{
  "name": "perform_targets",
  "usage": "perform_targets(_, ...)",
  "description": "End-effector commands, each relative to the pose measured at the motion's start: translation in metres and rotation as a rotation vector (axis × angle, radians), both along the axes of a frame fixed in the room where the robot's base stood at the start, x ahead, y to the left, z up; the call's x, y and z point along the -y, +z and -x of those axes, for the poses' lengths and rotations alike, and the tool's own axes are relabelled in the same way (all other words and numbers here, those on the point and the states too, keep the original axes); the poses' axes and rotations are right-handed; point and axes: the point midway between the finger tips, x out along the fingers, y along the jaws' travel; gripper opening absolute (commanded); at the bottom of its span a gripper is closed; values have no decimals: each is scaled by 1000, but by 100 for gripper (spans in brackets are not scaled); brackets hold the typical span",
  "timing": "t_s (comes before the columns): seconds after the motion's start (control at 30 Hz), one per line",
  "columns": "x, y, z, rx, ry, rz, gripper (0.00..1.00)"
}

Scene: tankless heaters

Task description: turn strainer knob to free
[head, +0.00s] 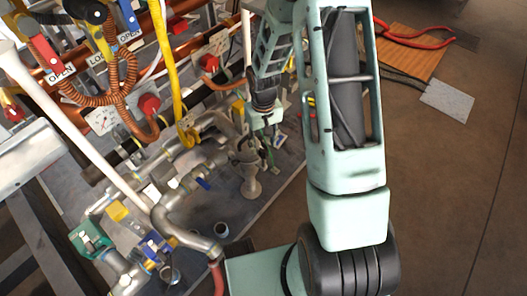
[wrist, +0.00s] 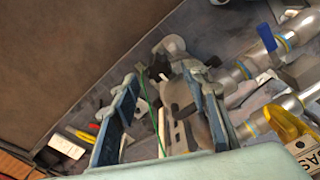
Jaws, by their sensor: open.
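The strainer (head: 250,170) shows in the head view as an upright grey fitting on the pipework, just below my gripper (head: 268,143). In the wrist view, my gripper (wrist: 160,78) is open, its two blue-padded fingers apart. A grey rounded fitting, likely part of the strainer (wrist: 172,46), lies just beyond the fingertips. A dark knob-like part (wrist: 177,96) shows between the fingers, nearer the right one. I cannot tell whether it is the strainer knob, how it is turned, or whether a finger touches it. My arm hides part of this area in the head view.
Metal pipes (wrist: 260,72) with a blue handle and a yellow handle (wrist: 285,122) run close on the right in the wrist view. A thin green line crosses between the fingers. A yellow hose (head: 166,70) and orange coils (head: 92,95) stand left. Open floor (head: 455,180) lies right.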

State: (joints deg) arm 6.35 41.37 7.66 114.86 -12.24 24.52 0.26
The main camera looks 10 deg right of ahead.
Motion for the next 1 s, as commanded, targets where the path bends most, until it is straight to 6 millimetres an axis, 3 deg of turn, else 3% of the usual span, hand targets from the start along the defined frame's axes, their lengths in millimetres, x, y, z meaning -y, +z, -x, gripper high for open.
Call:
perform_targets(0.1, 0, -23, 1, -2, 1, 0, 41)
perform_targets(0.23, 0, -35, 0, -1, 1, 0, 41)
perform_targets(0.63, 0, -40, 0, 1, 0, 0, 40)
perform_targets(1.0, 0, -40, 0, 0, 0, 0, 0)
